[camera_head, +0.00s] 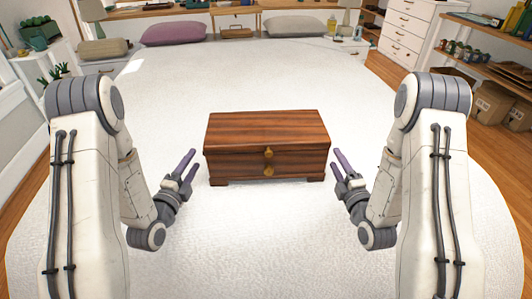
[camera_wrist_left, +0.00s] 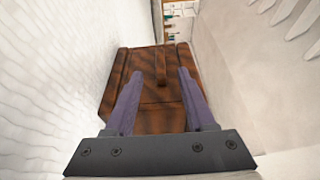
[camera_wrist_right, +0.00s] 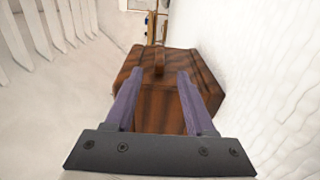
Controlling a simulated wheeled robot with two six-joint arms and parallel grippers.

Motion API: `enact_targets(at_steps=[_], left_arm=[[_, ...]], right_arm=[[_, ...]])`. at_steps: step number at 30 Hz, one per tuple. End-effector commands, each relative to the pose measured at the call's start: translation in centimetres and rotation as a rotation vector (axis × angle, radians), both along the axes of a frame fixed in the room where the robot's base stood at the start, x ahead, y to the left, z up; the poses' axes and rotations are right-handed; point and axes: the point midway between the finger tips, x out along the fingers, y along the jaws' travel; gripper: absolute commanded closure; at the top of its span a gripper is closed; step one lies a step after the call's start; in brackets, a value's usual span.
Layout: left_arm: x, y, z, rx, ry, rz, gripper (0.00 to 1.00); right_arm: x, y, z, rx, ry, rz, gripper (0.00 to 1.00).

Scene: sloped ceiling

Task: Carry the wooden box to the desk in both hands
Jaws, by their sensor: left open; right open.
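The wooden box (camera_head: 265,135) is a dark brown striped chest with a brass clasp on its front. It rests upright on a broad white surface in the middle of the head view. My left gripper (camera_head: 188,165) is open just off the box's left end. My right gripper (camera_head: 338,163) is open just off its right end. In the left wrist view the box (camera_wrist_left: 150,88) shows a handle on its end, between and beyond the open fingers. The right wrist view shows the same for the box (camera_wrist_right: 165,95) at its other end. Neither gripper visibly holds anything.
A purple pillow (camera_head: 173,32) and a grey pillow (camera_head: 294,26) lie at the far edge of the white surface. White drawers (camera_head: 405,30) and shelves with cardboard boxes (camera_head: 490,103) stand at right. A wooden desk (camera_head: 150,10) edge shows at the back. The white surface around the box is clear.

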Motion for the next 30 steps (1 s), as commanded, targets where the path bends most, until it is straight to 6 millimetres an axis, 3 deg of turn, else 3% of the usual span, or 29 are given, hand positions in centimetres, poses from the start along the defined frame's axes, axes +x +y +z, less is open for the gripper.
enact_targets(at_steps=[12, 18, 27, 28, 30], left_arm=[[6.9, -1.7, 0.1, 0.000, -0.002, -0.001, 0.45], [8.2, -2.0, 0.0, -0.002, 0.000, 0.000, 0.45], [8.4, -2.0, 0.0, -0.002, 0.001, 0.001, 0.45], [8.4, -2.0, 0.0, -0.002, 0.001, 0.001, 0.53], [8.4, -2.0, 0.0, -0.002, 0.001, 0.001, 0.79]], right_arm=[[7.0, 1.2, 0.1, 0.000, -0.002, 0.002, 0.45], [8.4, 1.4, 0.1, 0.001, -0.001, 0.000, 0.45], [8.5, 1.4, 0.0, 0.001, 0.000, 0.000, 0.45], [8.5, 1.4, 0.0, 0.001, 0.000, 0.000, 0.53], [8.5, 1.4, 0.0, 0.001, 0.000, 0.000, 0.79]])
